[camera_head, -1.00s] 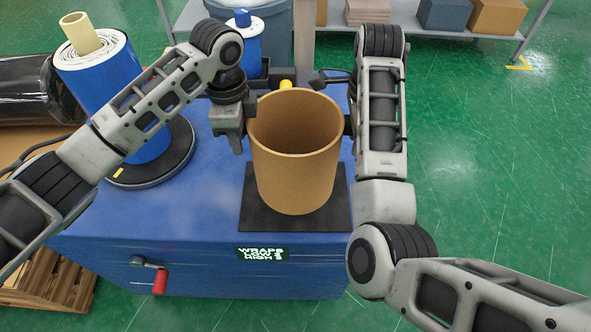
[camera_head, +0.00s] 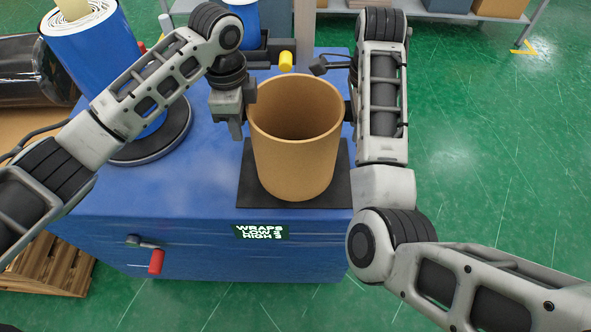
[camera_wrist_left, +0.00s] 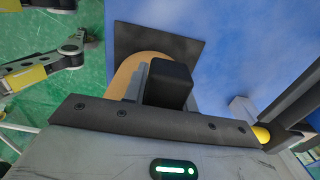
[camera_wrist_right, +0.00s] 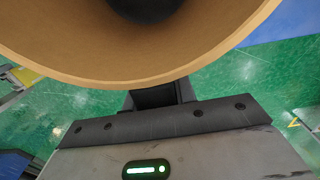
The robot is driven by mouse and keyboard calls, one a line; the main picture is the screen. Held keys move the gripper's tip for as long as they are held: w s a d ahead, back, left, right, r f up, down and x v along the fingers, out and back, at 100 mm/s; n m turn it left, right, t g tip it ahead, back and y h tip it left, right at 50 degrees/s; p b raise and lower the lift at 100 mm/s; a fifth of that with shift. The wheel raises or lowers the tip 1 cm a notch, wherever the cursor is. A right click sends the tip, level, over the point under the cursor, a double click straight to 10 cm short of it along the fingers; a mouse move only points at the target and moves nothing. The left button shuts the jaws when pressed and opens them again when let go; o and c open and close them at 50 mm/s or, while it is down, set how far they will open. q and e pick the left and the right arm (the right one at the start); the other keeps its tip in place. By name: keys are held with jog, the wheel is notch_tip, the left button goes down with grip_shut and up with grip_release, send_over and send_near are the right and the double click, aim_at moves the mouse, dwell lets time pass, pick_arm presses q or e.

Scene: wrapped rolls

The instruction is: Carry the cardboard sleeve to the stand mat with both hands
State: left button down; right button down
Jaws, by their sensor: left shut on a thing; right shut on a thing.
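The cardboard sleeve (camera_head: 295,155) is a brown, open-topped tube, upright over the black stand mat (camera_head: 246,190). I cannot tell whether its base touches the mat or hangs just above it. My left gripper (camera_head: 250,92) is shut on the sleeve's left wall near the rim. My right gripper (camera_head: 348,108) is shut on its right side, mostly hidden behind my arm. In the left wrist view the sleeve (camera_wrist_left: 135,72) shows behind a finger, with the mat (camera_wrist_left: 185,47) beyond. In the right wrist view the sleeve's rim (camera_wrist_right: 100,75) fills the top.
The mat lies on a blue cabinet top (camera_head: 190,190) with a lettered panel (camera_head: 261,232) and a red handle (camera_head: 156,262) in front. A blue roll (camera_head: 95,60) stands on a dark disc at left. A yellow-tipped part (camera_head: 286,60) is close behind the sleeve. Green floor lies right.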

pick_arm(q)
jog(key=shift+d+f+b, duration=0.1)
jog(key=shift+f+b, duration=0.2)
jog(key=shift+f, duration=0.3)
pick_arm(e)
jog(key=shift+a+f, duration=0.1)
jog(key=shift+f, duration=0.5)
pick_arm(q)
jog(key=c, duration=1.1)
grip_release()
jog(key=shift+r, duration=0.15)
pick_arm(e)
jog(key=c, duration=1.1)
grip_release()
jog(key=shift+r, duration=0.2)
pick_arm(q)
jog(key=o, duration=0.8)
jog(key=shift+r, duration=0.1)
notch_tip(320, 180, up, 12)
jog(key=shift+f, duration=0.1)
